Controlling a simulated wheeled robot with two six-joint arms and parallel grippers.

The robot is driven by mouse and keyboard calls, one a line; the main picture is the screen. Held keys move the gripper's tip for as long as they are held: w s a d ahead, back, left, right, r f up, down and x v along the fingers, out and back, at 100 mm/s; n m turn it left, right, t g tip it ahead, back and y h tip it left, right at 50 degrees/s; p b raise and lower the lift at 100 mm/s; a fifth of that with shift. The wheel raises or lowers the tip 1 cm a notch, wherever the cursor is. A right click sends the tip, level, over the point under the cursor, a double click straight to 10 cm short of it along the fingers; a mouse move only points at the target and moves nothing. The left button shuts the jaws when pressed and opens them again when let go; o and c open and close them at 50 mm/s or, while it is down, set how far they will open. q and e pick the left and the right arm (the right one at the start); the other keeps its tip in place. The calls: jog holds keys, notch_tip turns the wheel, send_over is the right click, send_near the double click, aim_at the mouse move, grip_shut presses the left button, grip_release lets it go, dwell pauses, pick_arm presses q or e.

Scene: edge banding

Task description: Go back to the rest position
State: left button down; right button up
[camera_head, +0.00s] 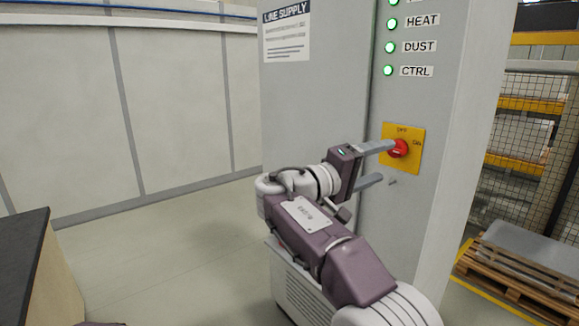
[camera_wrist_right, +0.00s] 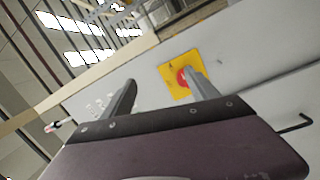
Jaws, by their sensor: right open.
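My right gripper (camera_head: 386,163) is open and empty in front of the grey cabinet, its two grey fingers spread apart. In the head view the tip of its upper finger overlaps the edge of a red rotary knob (camera_head: 400,149) on a yellow plate (camera_head: 416,136) marked OFF and ON. The lower finger is below and left of the knob. The right wrist view shows the gripper (camera_wrist_right: 160,82) with one finger in front of part of the red knob (camera_wrist_right: 182,78). I cannot tell whether the finger touches the knob, or how the knob is turned. My left gripper is not in view.
The cabinet (camera_head: 320,110) bears a LINE SUPPLY sign (camera_head: 287,31) and lit green lamps (camera_head: 388,71). A dark-topped bench (camera_head: 25,245) stands at lower left. A wooden pallet (camera_head: 520,280) and mesh fence (camera_head: 520,135) are at right. The floor (camera_head: 150,260) at left is clear.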

jog(key=s+d+f+g+y+p, duration=0.2)
jog(key=s+d+f+g+y, duration=0.15)
jog(key=d+f, duration=0.55)
jog(key=s+d+f+n+g+y+p, duration=0.1)
jog(key=s+d+f, duration=0.15)
jog(key=f, duration=0.25)
jog(key=s+d+f+g+y+p, duration=0.1)
jog(key=s+f+g+y, duration=0.1)
jog(key=s+f, duration=0.3)
jog(key=s+a+f+m+y, duration=0.2)
jog(key=s+a+f+y, duration=0.3)
jog(key=f, duration=0.5)
jog(key=s+a+f+m+g+y, duration=0.1)
jog(key=s+a+f+m+y, duration=0.1)
jog(key=s+a+f+y, duration=0.3)
jog(key=shift+s+a+f, duration=1.95)
jog(key=shift+s+f, duration=0.35)
jog(key=shift+f, duration=0.85)
jog(key=shift+g, duration=0.25)
